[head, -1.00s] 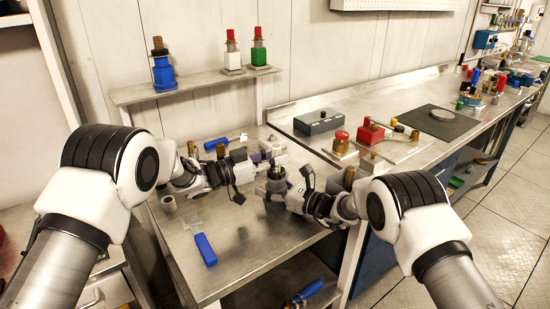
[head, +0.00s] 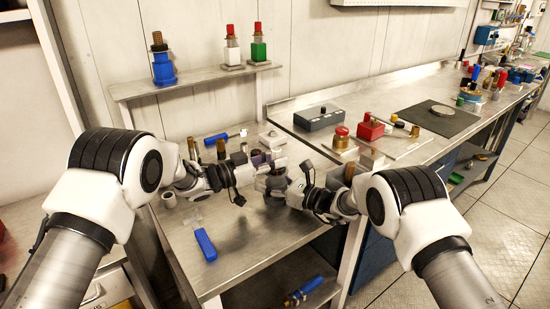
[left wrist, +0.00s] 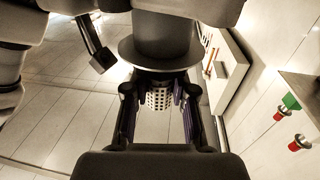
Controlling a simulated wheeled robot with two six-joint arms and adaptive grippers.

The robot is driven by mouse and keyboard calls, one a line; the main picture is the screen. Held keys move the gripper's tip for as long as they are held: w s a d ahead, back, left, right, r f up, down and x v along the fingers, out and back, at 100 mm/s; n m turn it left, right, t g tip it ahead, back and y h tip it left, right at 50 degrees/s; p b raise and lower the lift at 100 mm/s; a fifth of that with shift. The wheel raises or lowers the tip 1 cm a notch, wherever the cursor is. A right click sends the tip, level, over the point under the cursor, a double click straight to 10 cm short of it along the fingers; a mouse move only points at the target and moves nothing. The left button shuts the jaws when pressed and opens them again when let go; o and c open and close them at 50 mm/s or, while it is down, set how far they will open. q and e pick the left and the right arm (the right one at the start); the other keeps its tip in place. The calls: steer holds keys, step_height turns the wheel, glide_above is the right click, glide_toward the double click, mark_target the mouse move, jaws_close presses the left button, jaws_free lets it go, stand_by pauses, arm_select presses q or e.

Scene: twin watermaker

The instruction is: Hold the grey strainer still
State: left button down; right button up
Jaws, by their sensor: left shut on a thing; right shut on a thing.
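The grey strainer (head: 274,184) is a dark grey round body above the metal table in the head view. In the left wrist view its grey cylinder with a wide flange (left wrist: 165,40) fills the top. My right gripper (head: 278,187) is shut on this body from the right. A pale perforated basket (left wrist: 160,97) shows at the flange, between the purple-padded fingers of my left gripper (left wrist: 160,103). My left gripper is shut on it, just above and left of the right gripper in the head view. The fingertip contacts are partly hidden.
A blue-handled tool (head: 205,245) lies at the table's front, another (head: 222,137) at the back. A small grey cup (head: 168,199) stands at the left. A grey box (head: 318,118) and red-topped parts (head: 370,127) are on the right bench.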

arm_select(q)
steer(key=shift+f, duration=0.3)
steer(key=c, duration=0.9)
jaws_free()
steer(key=shift+f, duration=0.15)
steer(key=v, duration=1.2)
arm_select(e)
steer(key=o, duration=1.6)
